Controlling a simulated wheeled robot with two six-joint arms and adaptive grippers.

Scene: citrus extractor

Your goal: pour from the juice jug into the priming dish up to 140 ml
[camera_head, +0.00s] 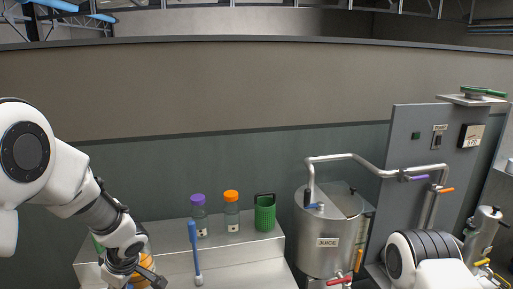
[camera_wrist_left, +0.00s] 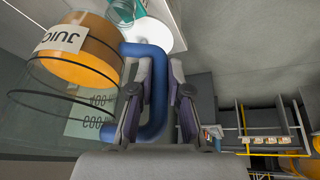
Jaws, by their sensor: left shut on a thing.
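The juice jug (camera_wrist_left: 85,45) is a clear vessel with orange juice, a JUICE label, printed volume marks and a blue handle (camera_wrist_left: 155,95). My left gripper (camera_wrist_left: 158,90) is shut on that handle in the left wrist view. The juice surface looks about parallel to the jug's rim rings, so the jug shows no clear tilt. In the head view the jug (camera_head: 147,261) is partly hidden behind my left gripper (camera_head: 138,280) at the bottom left. A white round surface (camera_wrist_left: 158,36) shows beyond the handle; I cannot tell whether it is the priming dish. My right gripper is not in view.
A purple-capped bottle (camera_head: 198,214), an orange-capped bottle (camera_head: 231,211) and a green basket (camera_head: 265,213) stand on the white ledge. A blue-handled tool (camera_head: 194,250) is in front. A steel JUICE tank (camera_head: 326,238) with pipes and valves stands to the right.

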